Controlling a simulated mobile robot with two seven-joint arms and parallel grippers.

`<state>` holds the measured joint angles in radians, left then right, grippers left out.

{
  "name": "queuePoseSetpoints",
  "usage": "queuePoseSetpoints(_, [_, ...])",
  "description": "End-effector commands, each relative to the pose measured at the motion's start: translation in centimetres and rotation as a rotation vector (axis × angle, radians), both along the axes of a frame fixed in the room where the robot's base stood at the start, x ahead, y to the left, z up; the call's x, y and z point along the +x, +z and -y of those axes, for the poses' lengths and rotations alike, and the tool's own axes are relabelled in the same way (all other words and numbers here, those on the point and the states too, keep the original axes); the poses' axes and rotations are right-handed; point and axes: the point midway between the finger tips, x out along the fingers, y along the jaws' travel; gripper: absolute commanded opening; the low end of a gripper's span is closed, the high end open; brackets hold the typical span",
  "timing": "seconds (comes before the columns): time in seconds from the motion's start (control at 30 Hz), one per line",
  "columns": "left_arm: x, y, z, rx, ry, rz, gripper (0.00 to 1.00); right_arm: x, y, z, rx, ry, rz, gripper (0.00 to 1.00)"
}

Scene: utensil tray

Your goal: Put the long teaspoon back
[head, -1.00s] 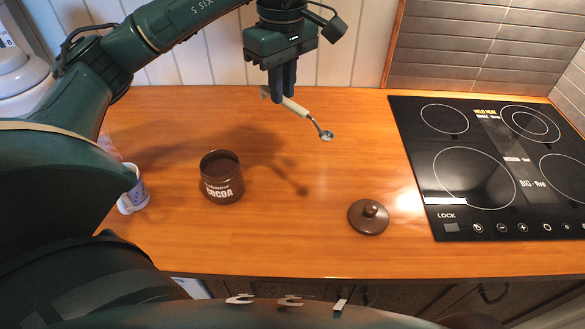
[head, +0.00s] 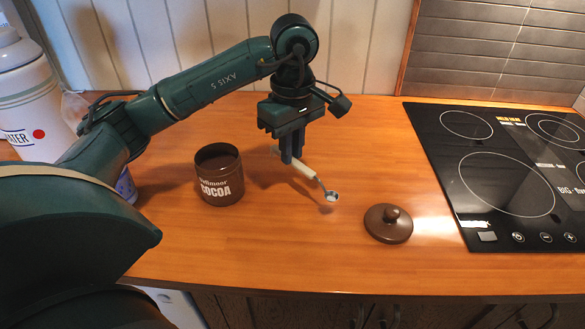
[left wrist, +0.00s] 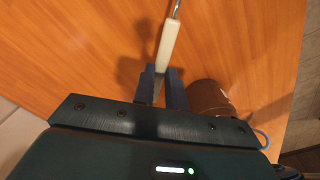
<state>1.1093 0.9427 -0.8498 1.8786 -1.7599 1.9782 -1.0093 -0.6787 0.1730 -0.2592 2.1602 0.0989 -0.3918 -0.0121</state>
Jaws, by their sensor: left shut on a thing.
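The long teaspoon (head: 304,171) has a cream handle and a small metal bowl (head: 332,196). My left gripper (head: 291,158) points down and is shut on the teaspoon's handle. The spoon is tilted, its bowl pointing to the lower right, over the wooden counter between the cocoa jar and the brown lid. In the left wrist view the cream handle (left wrist: 167,45) stands between the two fingers (left wrist: 164,90), and the bowl is out of frame. My right gripper is not in view.
An open brown cocoa jar (head: 220,188) stands left of the gripper. Its lid (head: 388,223) lies to the right. A black cooktop (head: 500,180) fills the right side. A white water container (head: 35,95) and a partly hidden mug (head: 126,186) are at left. The front counter is clear.

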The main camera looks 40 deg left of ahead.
Motion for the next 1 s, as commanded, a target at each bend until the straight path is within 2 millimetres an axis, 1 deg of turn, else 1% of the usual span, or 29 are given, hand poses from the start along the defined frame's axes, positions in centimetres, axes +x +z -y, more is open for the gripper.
queuePoseSetpoints(0.07, [-0.1,-0.6,0.0,0.001,0.0,-0.003,0.0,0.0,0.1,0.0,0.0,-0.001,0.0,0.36])
queuePoseSetpoints(0.3, [-0.1,-3.7,0.0,0.001,0.0,-0.004,0.0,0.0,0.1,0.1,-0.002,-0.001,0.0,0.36])
queuePoseSetpoints(0.6, [0.0,-4.0,0.0,0.0,0.0,-0.001,0.0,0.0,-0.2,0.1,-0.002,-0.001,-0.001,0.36])
queuePoseSetpoints(0.63, [0.0,-4.0,0.0,0.0,0.0,-0.001,0.15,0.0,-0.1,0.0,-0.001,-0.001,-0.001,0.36])
queuePoseSetpoints(0.87, [0.0,-3.9,0.0,0.0,0.0,-0.001,0.34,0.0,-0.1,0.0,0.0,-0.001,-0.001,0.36])
queuePoseSetpoints(0.9, [0.0,-3.9,0.0,0.0,0.0,-0.001,0.35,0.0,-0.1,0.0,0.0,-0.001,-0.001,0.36])
queuePoseSetpoints(1.0, [0.0,-3.9,0.0,0.0,0.0,-0.001,0.35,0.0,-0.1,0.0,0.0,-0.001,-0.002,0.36])
